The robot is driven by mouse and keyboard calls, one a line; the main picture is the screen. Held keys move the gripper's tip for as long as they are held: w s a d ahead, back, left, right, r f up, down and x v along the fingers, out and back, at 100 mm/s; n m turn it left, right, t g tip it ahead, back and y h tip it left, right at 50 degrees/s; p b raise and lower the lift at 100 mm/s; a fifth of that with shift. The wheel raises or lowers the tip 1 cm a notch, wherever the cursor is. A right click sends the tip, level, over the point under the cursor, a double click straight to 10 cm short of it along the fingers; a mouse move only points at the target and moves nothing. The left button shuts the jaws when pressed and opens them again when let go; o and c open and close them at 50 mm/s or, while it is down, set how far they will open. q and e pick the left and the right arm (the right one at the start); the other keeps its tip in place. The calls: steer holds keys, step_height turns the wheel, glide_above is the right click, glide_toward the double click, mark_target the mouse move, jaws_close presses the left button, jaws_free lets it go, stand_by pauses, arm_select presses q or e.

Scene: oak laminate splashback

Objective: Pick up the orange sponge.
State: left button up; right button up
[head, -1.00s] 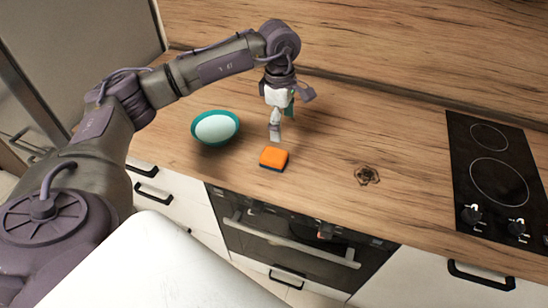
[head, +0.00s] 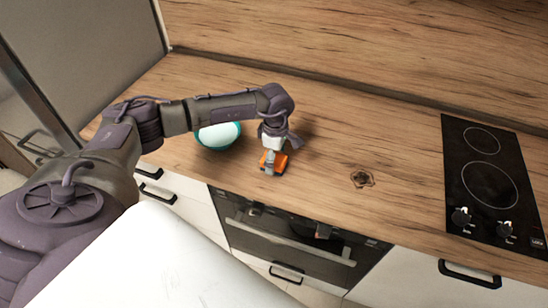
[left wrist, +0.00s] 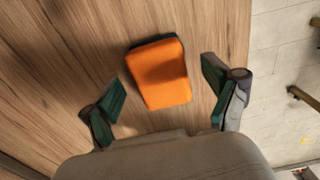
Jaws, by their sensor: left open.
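The orange sponge (head: 281,164) lies on the wooden counter near its front edge. It has a dark underside. My left gripper (head: 271,165) is directly over it and partly hides it in the head view. In the left wrist view the sponge (left wrist: 160,74) lies ahead of the open fingers, roughly centred between the green finger pads (left wrist: 166,102). The fingers look apart from the sponge, with bare counter on both sides of it. My right gripper is in neither view.
A teal bowl (head: 220,136) stands left of the sponge, partly behind my left arm. A dark knot mark (head: 362,178) shows on the counter to the right. A black hob (head: 487,180) is at the far right. The counter between the sponge and hob is clear.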

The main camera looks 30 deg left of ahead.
arm_select(q)
steer(key=shift+f, duration=0.65)
steer(key=c, duration=1)
steer(key=shift+r, duration=0.1)
steer(key=shift+r+b, duration=0.45)
steer(key=shift+r, duration=0.1)
step_height(320, 180, up, 3)
steer(key=shift+f+b, duration=0.15)
steer(key=shift+b, duration=0.65)
steer(key=d+r+b, duration=0.1)
steer(key=d+r, duration=0.1)
steer(key=d, duration=0.2)
steer(key=d+r+b, duration=0.1)
steer(key=d+r, duration=0.1)
steer(key=d, duration=0.2)
steer(key=s+d+r+b, duration=0.1)
steer(key=d+r, duration=0.2)
steer(key=shift+d+b, duration=0.4)
